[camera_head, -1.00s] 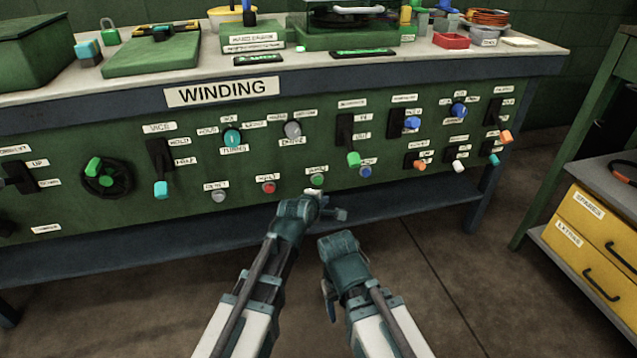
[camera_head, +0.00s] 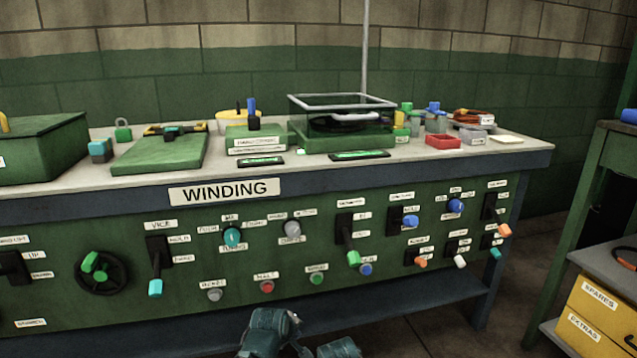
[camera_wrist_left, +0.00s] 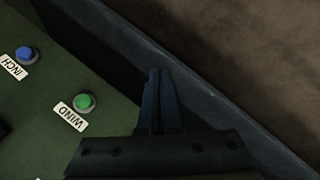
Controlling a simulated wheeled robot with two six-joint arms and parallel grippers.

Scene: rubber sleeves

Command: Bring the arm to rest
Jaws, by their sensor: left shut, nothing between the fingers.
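My left gripper (camera_head: 287,325) is at the bottom edge of the head view, in front of the lower edge of the green WINDING panel (camera_head: 120,225). In the left wrist view its two dark fingers (camera_wrist_left: 160,85) lie together with nothing between them. They are apart from the green WIND button (camera_wrist_left: 84,101) and the blue INCH button (camera_wrist_left: 26,54). My right gripper (camera_head: 338,348) shows only its upper part at the bottom edge of the head view. Its fingers are out of sight, so its opening cannot be told.
The panel carries several protruding levers, knobs and buttons, including a green-tipped lever (camera_head: 353,257) and a handwheel (camera_head: 101,271). The bench top (camera_head: 240,172) holds a green box, a clear-covered machine and small bins. A yellow drawer unit (camera_head: 600,310) stands at the right.

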